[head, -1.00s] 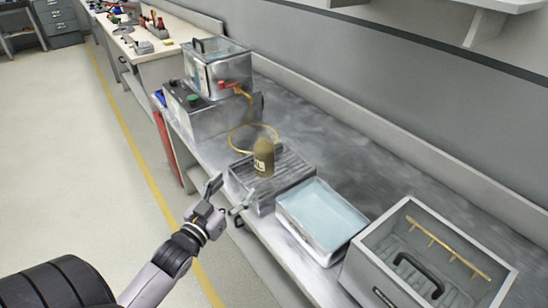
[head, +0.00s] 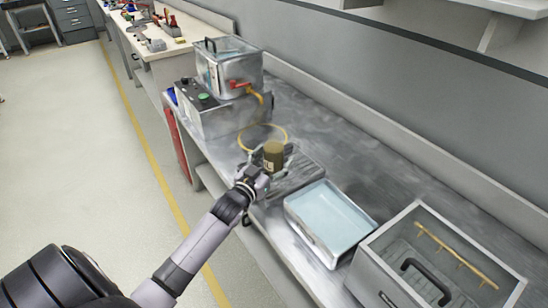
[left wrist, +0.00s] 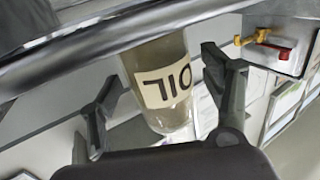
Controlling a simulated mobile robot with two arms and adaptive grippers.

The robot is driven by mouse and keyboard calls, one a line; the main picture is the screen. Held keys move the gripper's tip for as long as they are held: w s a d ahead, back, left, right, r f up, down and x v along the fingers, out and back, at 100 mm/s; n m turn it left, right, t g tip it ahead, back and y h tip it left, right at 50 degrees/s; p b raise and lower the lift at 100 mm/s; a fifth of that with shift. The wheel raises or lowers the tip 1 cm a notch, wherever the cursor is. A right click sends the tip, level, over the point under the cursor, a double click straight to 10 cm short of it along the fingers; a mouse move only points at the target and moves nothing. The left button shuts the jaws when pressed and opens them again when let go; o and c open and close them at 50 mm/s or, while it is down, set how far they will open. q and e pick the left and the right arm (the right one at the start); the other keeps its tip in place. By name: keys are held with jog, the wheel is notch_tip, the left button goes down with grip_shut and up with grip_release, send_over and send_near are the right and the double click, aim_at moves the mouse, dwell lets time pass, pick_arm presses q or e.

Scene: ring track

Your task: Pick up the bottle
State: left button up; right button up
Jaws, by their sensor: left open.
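The bottle (head: 273,155) is olive-brown and stands upright on a ribbed grey metal tray (head: 306,176) on the bench. In the left wrist view the bottle (left wrist: 160,82) shows a cream label reading "OIL" and appears upside down. My left gripper (head: 266,168) is at the bottle in the head view. In the left wrist view my left gripper (left wrist: 165,105) is open, with one finger on each side of the bottle. A gap shows between the bottle and the left finger; contact at the right finger is unclear. My right gripper is not in view.
A shallow tray of pale blue liquid (head: 330,215) and a grey open box with a black handle (head: 390,285) stand to the right. A metal tank with a red and yellow tap (head: 228,68) stands behind left. A yellow ring (head: 243,139) lies near the bottle. The bench's back is clear.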

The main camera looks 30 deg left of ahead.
pick_arm(q)
jog(key=shift+w, duration=0.35)
jog(key=c, duration=1.5)
jog(key=shift+o, duration=0.2)
jog(key=shift+r, duration=0.1)
notch_tip(320, 180, up, 20)
jog(key=p, duration=0.1)
jog(key=shift+p, duration=0.35)
